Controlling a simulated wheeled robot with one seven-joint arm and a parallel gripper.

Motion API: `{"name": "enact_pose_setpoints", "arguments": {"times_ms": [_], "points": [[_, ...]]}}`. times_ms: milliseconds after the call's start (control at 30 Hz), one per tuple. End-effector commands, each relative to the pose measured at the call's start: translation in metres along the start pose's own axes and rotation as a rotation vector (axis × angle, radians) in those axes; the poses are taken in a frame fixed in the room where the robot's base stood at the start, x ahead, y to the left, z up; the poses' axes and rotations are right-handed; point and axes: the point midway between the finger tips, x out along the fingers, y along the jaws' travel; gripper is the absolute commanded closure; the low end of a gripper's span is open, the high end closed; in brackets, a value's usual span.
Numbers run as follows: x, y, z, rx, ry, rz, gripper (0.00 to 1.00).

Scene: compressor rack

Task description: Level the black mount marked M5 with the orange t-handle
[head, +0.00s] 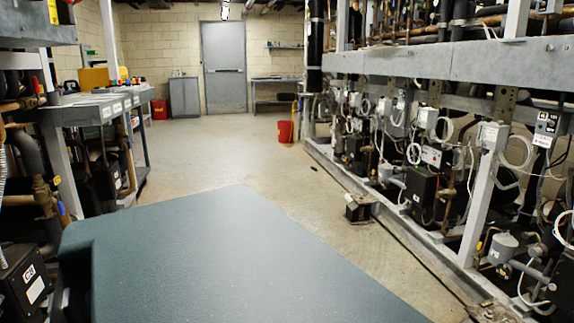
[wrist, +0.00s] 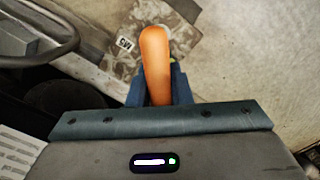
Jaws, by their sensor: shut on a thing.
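In the wrist view, my gripper (wrist: 158,80) is shut on the orange t-handle (wrist: 155,52), which stands between its two blue fingers. The handle's lower end and whatever lies under it are hidden. Just beyond the handle, a worn brown-grey plate (wrist: 162,20) lies at floor level. A small black label with white marks (wrist: 125,43) sits on or beside it. The label appears upside down and may read M5. I cannot tell whether the handle touches the mount. My gripper and the handle do not show in the head view.
In the wrist view, a pale rail (wrist: 85,70) runs left of the plate, with a dark curved pipe (wrist: 55,50) above it. Bare floor (wrist: 275,60) is at right. In the head view, a compressor rack (head: 450,65) lines the right, with a small black block (head: 358,208) on the floor.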

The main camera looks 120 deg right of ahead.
Motion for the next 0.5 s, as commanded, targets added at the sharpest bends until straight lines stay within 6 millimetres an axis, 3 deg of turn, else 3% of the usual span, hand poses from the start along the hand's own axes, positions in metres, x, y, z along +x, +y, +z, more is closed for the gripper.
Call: {"name": "enact_pose_setpoints", "arguments": {"times_ms": [500], "points": [[-0.0080, -0.0003, 0.0006, 0.001, -0.002, -0.001, 1.00]]}}
